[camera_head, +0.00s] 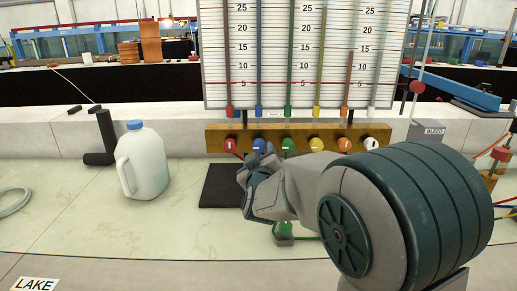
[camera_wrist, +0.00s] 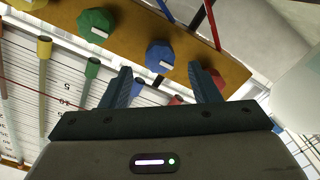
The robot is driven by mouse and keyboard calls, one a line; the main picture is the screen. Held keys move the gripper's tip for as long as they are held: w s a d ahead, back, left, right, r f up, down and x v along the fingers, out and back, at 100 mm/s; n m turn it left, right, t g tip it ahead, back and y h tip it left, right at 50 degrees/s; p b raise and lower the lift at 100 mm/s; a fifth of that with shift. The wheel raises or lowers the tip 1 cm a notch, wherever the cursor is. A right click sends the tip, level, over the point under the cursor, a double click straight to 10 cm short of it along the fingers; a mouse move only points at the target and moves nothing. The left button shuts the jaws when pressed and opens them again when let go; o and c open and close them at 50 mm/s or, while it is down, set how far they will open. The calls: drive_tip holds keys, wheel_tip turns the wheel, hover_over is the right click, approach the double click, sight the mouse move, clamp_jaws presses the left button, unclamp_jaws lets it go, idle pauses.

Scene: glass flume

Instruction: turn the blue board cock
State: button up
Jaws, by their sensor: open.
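The blue board cock (camera_head: 259,144) is a blue faceted knob with a white mark, second from the left in a row on a wooden rail. In the wrist view the blue cock (camera_wrist: 160,52) lies just beyond the fingertips, between their lines. My gripper (camera_head: 258,158) is in front of the rail, close to the blue cock and partly over it in the head view. In the wrist view my gripper (camera_wrist: 160,69) is open, with nothing between its fingers. I cannot tell whether it touches the cock.
A red cock (camera_head: 231,145) and a green cock (camera_head: 288,144) flank the blue one; the red one is partly behind a finger in the wrist view. Gauge tubes stand on the scale board (camera_head: 300,50) above. A white jug (camera_head: 144,162) stands left. A black mat (camera_head: 218,186) lies below.

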sight(259, 148)
drive_tip(key=w, duration=0.5)
drive_tip(key=shift+w, duration=0.35)
drive_tip(key=shift+c, duration=0.4)
drive_tip(key=c, duration=0.9)
